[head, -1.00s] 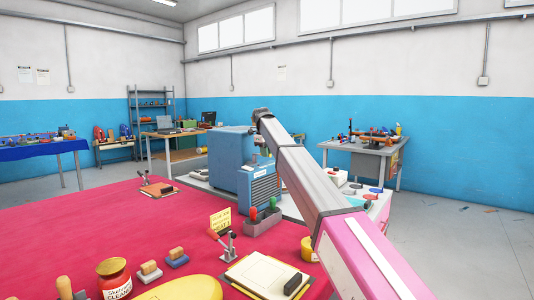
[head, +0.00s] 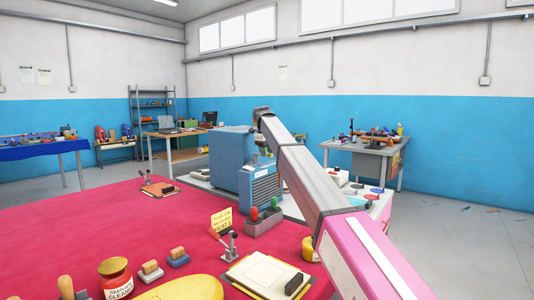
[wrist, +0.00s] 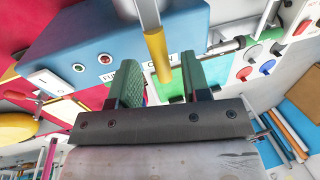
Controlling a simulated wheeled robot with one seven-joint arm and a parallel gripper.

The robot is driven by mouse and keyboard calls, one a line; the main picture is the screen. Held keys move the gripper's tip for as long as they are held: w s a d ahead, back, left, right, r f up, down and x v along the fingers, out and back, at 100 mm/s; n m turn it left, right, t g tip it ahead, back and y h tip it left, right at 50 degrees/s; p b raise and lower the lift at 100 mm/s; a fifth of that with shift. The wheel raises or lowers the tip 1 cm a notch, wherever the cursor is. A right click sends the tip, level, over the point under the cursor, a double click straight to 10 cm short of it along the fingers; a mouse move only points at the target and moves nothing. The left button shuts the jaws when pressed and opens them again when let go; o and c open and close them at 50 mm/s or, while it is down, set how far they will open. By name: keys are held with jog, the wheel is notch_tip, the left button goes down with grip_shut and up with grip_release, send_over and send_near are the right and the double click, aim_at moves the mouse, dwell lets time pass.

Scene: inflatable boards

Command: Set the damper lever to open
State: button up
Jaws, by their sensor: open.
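The damper lever appears in the wrist view as a grey shaft with a yellow handle (wrist: 156,48). It stands out in front of a blue housing (wrist: 95,62), between printed labels that are partly hidden; the left one begins "FU". My gripper (wrist: 160,78) is open, with one green-padded finger on each side of the yellow handle's end. I cannot tell whether either finger touches it. In the head view the blue machine (head: 228,160) stands beyond the red table, with my arm reaching over its right side. My gripper and the lever are hidden there.
The red table (head: 90,225) holds a small lever stand with a yellow sign (head: 222,220), a clipboard (head: 262,272), a jar (head: 115,280) and a grey block with red and green knobs (head: 263,222). A grey workbench (head: 362,149) stands behind right. Floor at right is mostly clear.

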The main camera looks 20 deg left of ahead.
notch_tip(320, 180, up, 10)
jog(key=s, duration=0.1)
jog(key=shift+s+a, duration=0.4)
jog(key=shift+s, duration=0.1)
